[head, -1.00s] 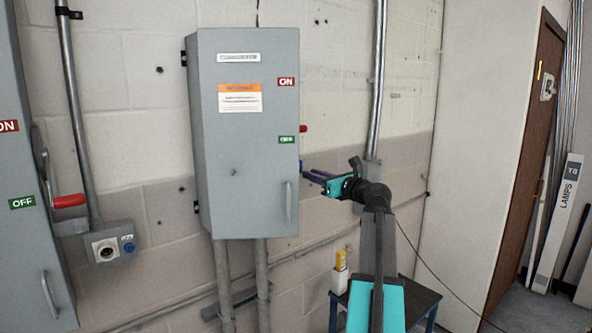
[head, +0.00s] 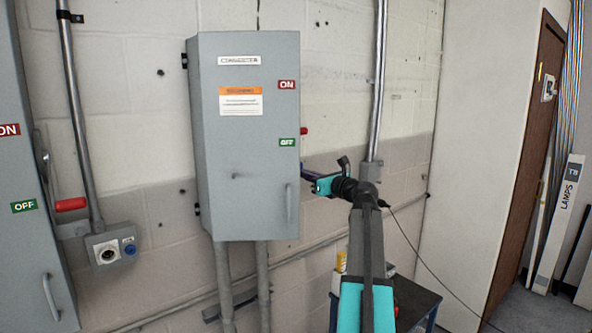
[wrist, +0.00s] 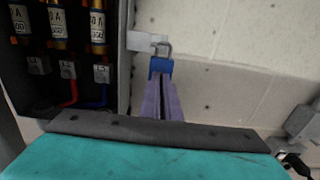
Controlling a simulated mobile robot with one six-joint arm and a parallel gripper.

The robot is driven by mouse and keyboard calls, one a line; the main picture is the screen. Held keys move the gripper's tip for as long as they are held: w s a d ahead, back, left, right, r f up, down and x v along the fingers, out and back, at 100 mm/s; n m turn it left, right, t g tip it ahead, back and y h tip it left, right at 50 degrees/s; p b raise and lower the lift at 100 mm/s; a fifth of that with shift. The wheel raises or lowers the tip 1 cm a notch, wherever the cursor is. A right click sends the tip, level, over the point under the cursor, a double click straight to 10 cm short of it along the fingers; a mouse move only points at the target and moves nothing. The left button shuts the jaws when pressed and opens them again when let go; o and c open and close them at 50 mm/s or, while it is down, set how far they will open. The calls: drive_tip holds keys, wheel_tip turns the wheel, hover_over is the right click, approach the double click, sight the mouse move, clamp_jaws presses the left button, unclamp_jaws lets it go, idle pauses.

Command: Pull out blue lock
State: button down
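The blue lock (wrist: 161,67) is a small padlock in the wrist view. Its grey shackle (wrist: 163,48) sits at a pale metal tab (wrist: 143,41) beside the dark box. My gripper (wrist: 161,86) has its purple fingers pointing at the lock, with their tips at its lower edge. A narrow dark gap shows between the fingers; whether they press on the lock is unclear. In the head view my gripper (head: 308,178) is at the right side of the grey cabinet (head: 245,140), its fingertips partly hidden, and I cannot make out the lock there.
The wrist view shows fuses (wrist: 58,24) and red and blue wires inside the dark box at left. The head view shows a red handle (head: 304,131) on the cabinet's side, a vertical conduit (head: 376,90) behind my arm, and a small table (head: 415,300) below.

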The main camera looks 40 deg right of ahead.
drive_tip(key=shift+r+m+p, duration=0.1)
drive_tip(key=shift+m+p, duration=1.1)
drive_tip(key=shift+p, duration=1.3)
drive_tip(key=m, duration=0.4)
drive_tip(key=shift+m, duration=0.3)
drive_tip(key=c, duration=2)
unclamp_jaws()
drive_tip(key=shift+s, duration=0.2)
drive_tip(key=shift+s+a, duration=0.2)
drive_tip(key=shift+s, duration=2.6)
